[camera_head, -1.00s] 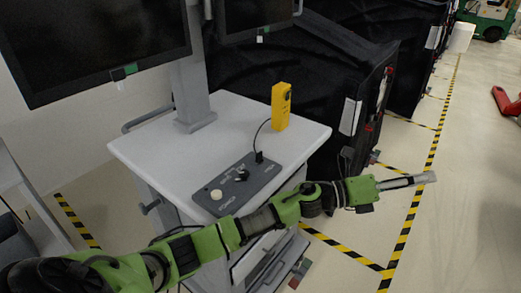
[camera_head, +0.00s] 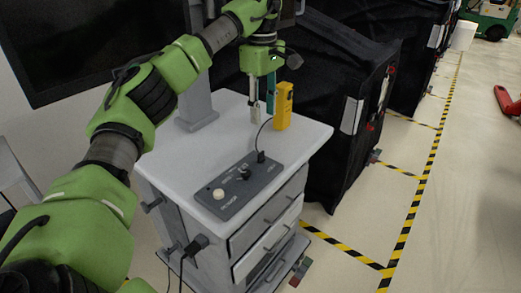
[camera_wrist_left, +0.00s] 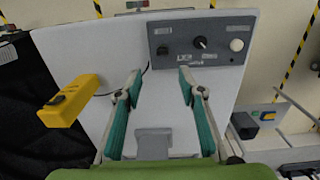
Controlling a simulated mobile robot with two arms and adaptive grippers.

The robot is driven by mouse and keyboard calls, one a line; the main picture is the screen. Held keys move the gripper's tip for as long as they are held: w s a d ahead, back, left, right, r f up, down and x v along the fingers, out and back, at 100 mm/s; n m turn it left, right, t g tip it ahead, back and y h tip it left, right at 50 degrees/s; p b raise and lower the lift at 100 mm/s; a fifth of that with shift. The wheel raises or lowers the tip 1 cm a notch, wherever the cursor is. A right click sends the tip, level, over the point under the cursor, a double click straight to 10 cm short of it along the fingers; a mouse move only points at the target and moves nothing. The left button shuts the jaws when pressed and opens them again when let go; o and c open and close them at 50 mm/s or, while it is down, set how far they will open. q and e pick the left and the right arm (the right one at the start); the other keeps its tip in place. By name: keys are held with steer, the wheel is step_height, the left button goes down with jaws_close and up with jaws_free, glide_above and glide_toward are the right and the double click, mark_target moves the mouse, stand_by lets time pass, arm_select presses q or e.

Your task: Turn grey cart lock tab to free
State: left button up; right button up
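The grey cart (camera_head: 200,152) stands in the middle of the head view. On its top lies a dark grey control panel (camera_head: 237,186) with a black rotary knob (camera_head: 243,172) and a pale round button (camera_head: 218,194). The knob (camera_wrist_left: 200,43) also shows in the wrist view, with a white mark. No part is clearly labelled as the lock tab. My left gripper (camera_head: 263,116) points down over the far part of the cart top, behind the panel. In the wrist view its teal fingers (camera_wrist_left: 161,76) are apart with nothing between them. My right gripper is out of view.
A yellow handheld device (camera_head: 283,106) stands on the cart near my left gripper, with a cable to the panel. Black covered carts (camera_head: 345,115) stand at the right.

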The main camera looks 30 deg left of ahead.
mark_target(261, 152)
arm_select(q)
steer(key=f, duration=0.4)
steer(key=f+p, duration=0.1)
steer(key=f, duration=0.8)
steer(key=shift+s+a+f+p, duration=0.15)
steer(key=shift+a+f+p, duration=0.1)
steer(key=shift+a+p, duration=0.05)
jaws_close()
